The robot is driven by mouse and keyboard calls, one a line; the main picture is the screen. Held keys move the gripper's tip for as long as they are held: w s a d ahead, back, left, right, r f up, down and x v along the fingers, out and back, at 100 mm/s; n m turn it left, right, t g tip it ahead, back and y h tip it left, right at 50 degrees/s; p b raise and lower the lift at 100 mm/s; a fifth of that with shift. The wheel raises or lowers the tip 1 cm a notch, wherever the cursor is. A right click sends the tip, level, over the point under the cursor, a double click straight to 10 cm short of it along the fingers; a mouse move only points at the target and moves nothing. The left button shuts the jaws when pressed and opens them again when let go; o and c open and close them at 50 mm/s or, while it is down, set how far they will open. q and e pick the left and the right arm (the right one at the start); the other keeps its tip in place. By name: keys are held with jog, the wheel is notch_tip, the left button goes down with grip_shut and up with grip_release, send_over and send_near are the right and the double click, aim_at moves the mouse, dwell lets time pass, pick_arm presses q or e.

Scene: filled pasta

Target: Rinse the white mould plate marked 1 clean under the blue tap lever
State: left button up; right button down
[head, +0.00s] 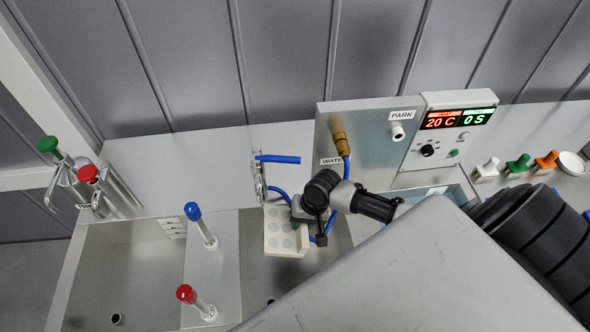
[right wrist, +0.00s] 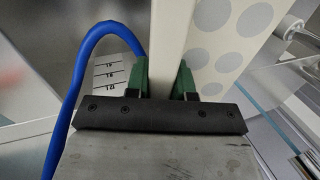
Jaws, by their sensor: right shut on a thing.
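The white mould plate (head: 284,243) is cream, with rows of grey discs on its face; it also shows in the right wrist view (right wrist: 207,70). No number 1 is readable on it. My right gripper (head: 301,212) is shut on the plate's edge, its green finger pads (right wrist: 160,80) on either side. The plate hangs tilted, right of the blue-topped tap lever (head: 193,212) and apart from it. That lever stands upright on the steel ledge. No running water is visible. My left gripper is out of view.
A red-topped lever (head: 186,293) stands in front of the blue one. A steel basin (head: 125,255) lies left. A blue hose (head: 346,172) loops close behind my right gripper. A blue-handled metal fitting (head: 277,159) is on the wall. Green (head: 47,144) and red (head: 88,173) knobs stand far left.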

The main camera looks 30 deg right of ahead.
jog(key=s+d+r, duration=0.1)
jog(key=s+d, duration=0.2)
jog(key=s, duration=0.3)
jog(key=shift+s+r, duration=0.15)
dwell(0.3)
dwell(1.1)
